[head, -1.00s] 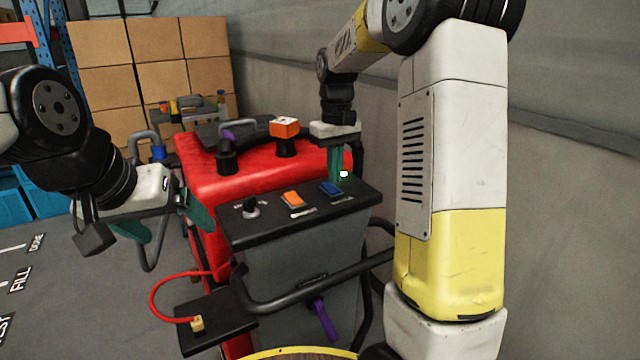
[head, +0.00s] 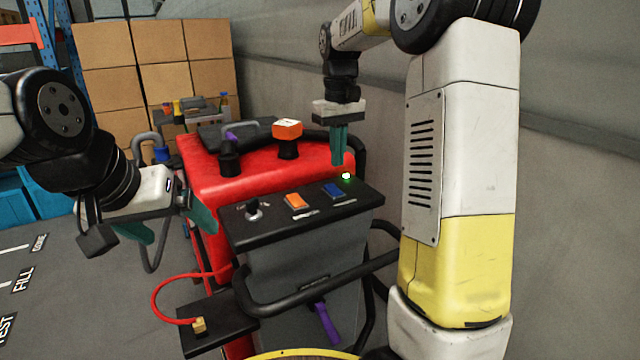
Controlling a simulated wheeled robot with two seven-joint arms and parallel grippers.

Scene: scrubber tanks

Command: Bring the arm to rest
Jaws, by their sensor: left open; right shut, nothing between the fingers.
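My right gripper (head: 339,160) is shut and empty, with its green fingers pointing down. It hangs above the back right part of the black control panel (head: 300,232) of the red scrubber machine (head: 220,180). A small lamp (head: 346,176) on the panel glows green just below its fingertips. My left gripper (head: 172,226) is open and empty at the left of the machine, with its green fingers spread. The panel carries a knob (head: 253,210), an orange switch (head: 295,200) and a blue switch (head: 334,190).
A black handlebar (head: 300,300) runs across the machine's front, with a purple lever (head: 327,325) below. A red cable (head: 156,300) ends at a yellow plug (head: 200,325). Stacked boxes (head: 160,80) stand behind. A grey wall (head: 580,200) is at right. Floor (head: 90,310) at left is open.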

